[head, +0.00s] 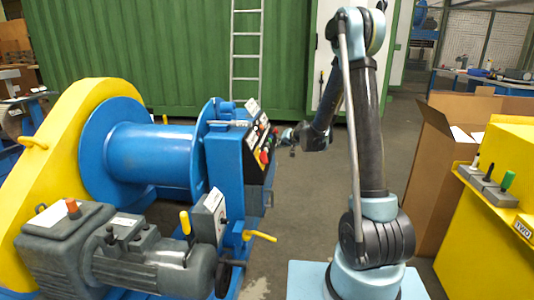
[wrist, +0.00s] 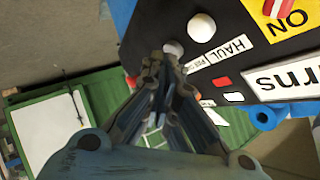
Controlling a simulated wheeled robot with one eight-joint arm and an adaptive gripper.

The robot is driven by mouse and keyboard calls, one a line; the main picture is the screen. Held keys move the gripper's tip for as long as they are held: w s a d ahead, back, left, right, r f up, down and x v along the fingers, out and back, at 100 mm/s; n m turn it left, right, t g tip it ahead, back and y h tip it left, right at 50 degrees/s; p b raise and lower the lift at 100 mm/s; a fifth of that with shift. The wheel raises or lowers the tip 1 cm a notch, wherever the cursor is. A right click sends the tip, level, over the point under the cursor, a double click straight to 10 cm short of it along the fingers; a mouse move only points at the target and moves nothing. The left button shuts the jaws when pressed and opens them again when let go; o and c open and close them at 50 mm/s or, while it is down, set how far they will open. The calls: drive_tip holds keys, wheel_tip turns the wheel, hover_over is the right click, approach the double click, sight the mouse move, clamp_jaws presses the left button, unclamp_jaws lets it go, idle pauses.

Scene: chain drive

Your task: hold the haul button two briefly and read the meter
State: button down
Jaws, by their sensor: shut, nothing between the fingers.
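The black control panel (head: 257,152) faces right on the blue winch in the head view. In the wrist view the panel (wrist: 160,22) fills the top right. My gripper (wrist: 162,58) is shut and empty, its tips at a greyish round button (wrist: 173,47) that they partly cover; I cannot tell whether they touch. A white round button (wrist: 201,27) sits beside it. A HAUL label (wrist: 228,50) lies next to both, its smaller print unreadable. A white plate ending in "rns" (wrist: 290,77) is cut off by the frame; no meter reading is legible. In the head view my gripper (head: 284,137) is small beside the panel.
A red switch (wrist: 280,7) sits by a yellow ON label (wrist: 290,24). The blue drum (head: 150,155) and grey motor (head: 150,265) stand left. A cardboard box (head: 437,160) and yellow cabinet (head: 490,225) stand right. Open floor lies between winch and my arm.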

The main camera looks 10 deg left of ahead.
drive_tip(key=shift+a+f, duration=0.4)
drive_tip(key=shift+a, duration=0.35)
drive_tip(key=shift+a+f, duration=0.4)
drive_tip(key=shift+a, duration=0.35)
drive_tip(key=shift+a+f, duration=0.3)
drive_tip(key=shift+a, duration=0.55)
idle(1.3)
drive_tip(key=shift+d, duration=0.1)
idle(2.2)
drive_tip(key=shift+d+r, duration=0.4)
drive_tip(key=shift+d, duration=0.35)
drive_tip(key=shift+s+d+r, duration=0.1)
drive_tip(key=shift+d+r, duration=0.25)
drive_tip(key=shift+d, duration=0.4)
drive_tip(key=shift+w+d+r, duration=0.1)
drive_tip(key=shift+d+r, duration=0.3)
drive_tip(key=shift+d, duration=0.35)
drive_tip(key=shift+s+d+r, duration=0.1)
drive_tip(key=shift+d+r, duration=0.25)
drive_tip(key=shift+d, duration=0.4)
